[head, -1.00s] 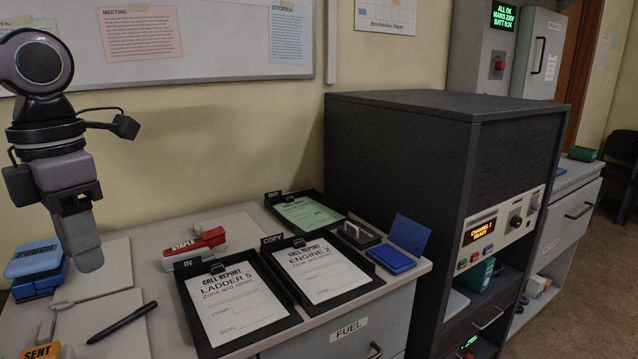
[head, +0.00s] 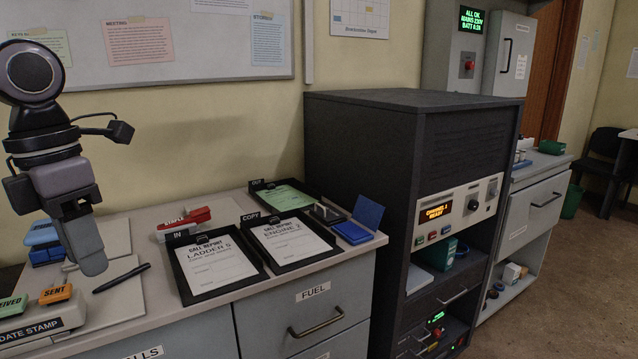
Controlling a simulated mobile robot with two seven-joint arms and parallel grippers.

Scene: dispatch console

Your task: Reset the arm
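My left arm comes in at the left edge of the head view, bent and raised over the left end of the desk. Its gripper (head: 92,262) points down above the desk, near a black pen (head: 122,277) and the stamps. One finger shows side-on, so I cannot tell whether it is open or shut. I see nothing held in it. My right arm and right gripper are out of view.
The desk holds clipboards (head: 213,265), a red stapler (head: 187,217), an open blue ink pad (head: 352,232) and stamps (head: 56,294). A dark radio cabinet (head: 412,150) stands to the right. A grey wall cabinet hangs behind it. Floor (head: 560,290) is clear at right.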

